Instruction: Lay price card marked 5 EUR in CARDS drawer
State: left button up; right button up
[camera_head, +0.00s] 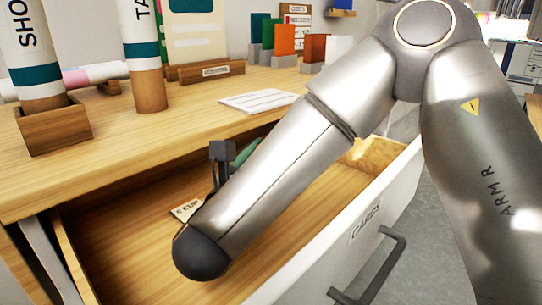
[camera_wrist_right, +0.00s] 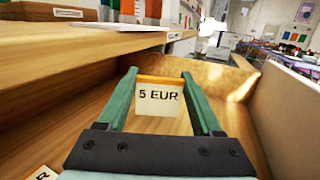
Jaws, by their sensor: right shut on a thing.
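The price card marked 5 EUR (camera_wrist_right: 158,98) is cream with an orange top edge. It is upright between the green fingertips of my right gripper (camera_wrist_right: 160,85), which is shut on it, inside the open drawer. In the head view my arm hides this card and most of the gripper; a bit of green finger (camera_head: 246,151) shows. The CARDS drawer (camera_head: 352,238) is pulled out, with a wooden inside and a white front. Whether the card touches the drawer floor, I cannot tell. My left gripper is not in view.
Another card with EUR lettering (camera_head: 184,211) lies in the drawer, partly hidden by my arm. A white sheet (camera_head: 262,100) lies on the wooden tabletop (camera_head: 190,118) above. Tubes stand in wooden holders at the left. Upright coloured cards are at the back. The drawer has a dark handle (camera_head: 380,270).

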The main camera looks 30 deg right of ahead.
jog(key=shift+f, duration=0.55)
jog(key=o, duration=1.3)
jog(key=p+v, duration=0.1)
jog(key=v, duration=0.6)
jog(key=shift+s+a+r, duration=0.15)
jog(key=shift+a+r, duration=0.05)
jog(key=shift+r, duration=0.4)
